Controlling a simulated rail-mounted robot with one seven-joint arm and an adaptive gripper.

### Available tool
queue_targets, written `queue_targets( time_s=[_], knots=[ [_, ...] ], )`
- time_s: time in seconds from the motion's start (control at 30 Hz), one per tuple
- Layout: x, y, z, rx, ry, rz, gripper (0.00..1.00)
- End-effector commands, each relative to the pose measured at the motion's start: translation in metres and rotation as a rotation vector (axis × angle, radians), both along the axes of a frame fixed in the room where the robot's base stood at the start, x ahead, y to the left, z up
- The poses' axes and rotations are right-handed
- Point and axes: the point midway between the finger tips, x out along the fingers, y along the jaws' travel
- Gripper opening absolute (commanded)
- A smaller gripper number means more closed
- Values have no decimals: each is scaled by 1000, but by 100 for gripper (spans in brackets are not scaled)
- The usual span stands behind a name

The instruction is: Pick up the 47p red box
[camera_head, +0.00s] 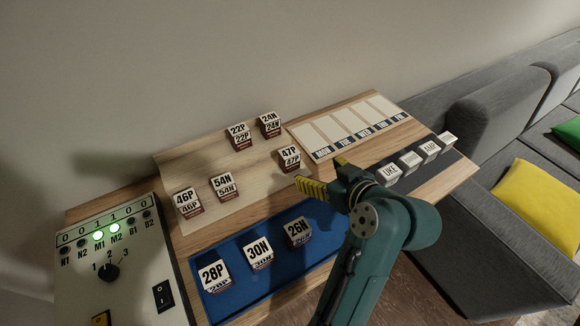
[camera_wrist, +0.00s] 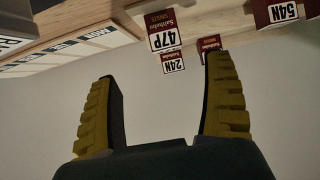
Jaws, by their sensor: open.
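The 47P box (camera_head: 289,159), white on top with a dark red lower band, stands at the right part of the light wooden board. In the wrist view the 47P box (camera_wrist: 162,31) shows its red and white label upside down, beyond and above the gap between the fingers. My gripper (camera_head: 326,174) has yellow ridged fingers and is open and empty. It is just to the lower right of the 47P box in the head view, apart from it. In the wrist view my gripper's fingertips (camera_wrist: 160,68) are spread wide, with nothing between them.
Boxes 24N (camera_head: 270,124), 22P (camera_head: 239,137), 54N (camera_head: 224,187) and 46P (camera_head: 188,202) share the board. A blue tray (camera_head: 232,284) holds several boxes. A weekday board (camera_head: 345,128) lies right of 47P. A control panel (camera_head: 125,270) stands left.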

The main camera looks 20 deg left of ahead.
Motion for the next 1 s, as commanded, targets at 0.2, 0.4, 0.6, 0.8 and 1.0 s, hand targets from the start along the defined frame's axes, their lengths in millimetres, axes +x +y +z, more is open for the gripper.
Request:
queue_targets(
  time_s=[0.2,0.4,0.6,0.8,1.0],
  knots=[
    [28,39,-30,0,1,4,83],
    [43,57,-41,-1,1,1,83],
    [55,86,-53,0,0,4,83],
    [67,100,-58,1,1,0,83],
    [67,100,-56,1,1,0,81]
  ],
)
